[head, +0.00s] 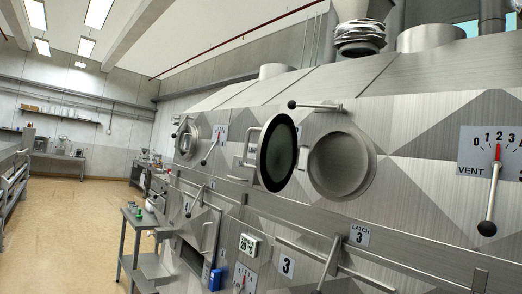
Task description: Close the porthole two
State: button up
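A round porthole door (277,153) with dark glass and a metal rim stands swung open in the middle of the view. A bar handle (251,148) sits on its left side. To its right is the round porthole opening (341,163) in the steel hood, uncovered. A second, smaller-looking porthole (187,140) with its own handle is farther left along the hood. No number is readable on either porthole, so I cannot tell from labels which is two. My gripper does not show in this view.
The steel hood (424,155) fills the right side. A lever with a black knob (315,106) sticks out above the open door. A vent dial lever (491,200) is at right, and a latch-3 lever (331,262) and rail are below. The tan floor (75,225) at left is clear.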

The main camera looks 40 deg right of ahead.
aim_at(278, 150)
jog(key=i+j+z, duration=0.1)
jog(key=i+z, duration=0.25)
jog(key=i+j+z, duration=0.2)
jog(key=i+z, duration=0.2)
jog(key=i+j+z, duration=0.9)
jog(key=j+z, duration=0.2)
jog(key=i+j+z, duration=0.15)
jog(key=j+z, duration=0.25)
jog(key=j, duration=0.15)
jog(key=i+j+z, duration=0.1)
jog(key=j+z, duration=0.25)
jog(key=j, duration=0.2)
jog(key=j+z, duration=0.4)
jog(key=j, duration=0.15)
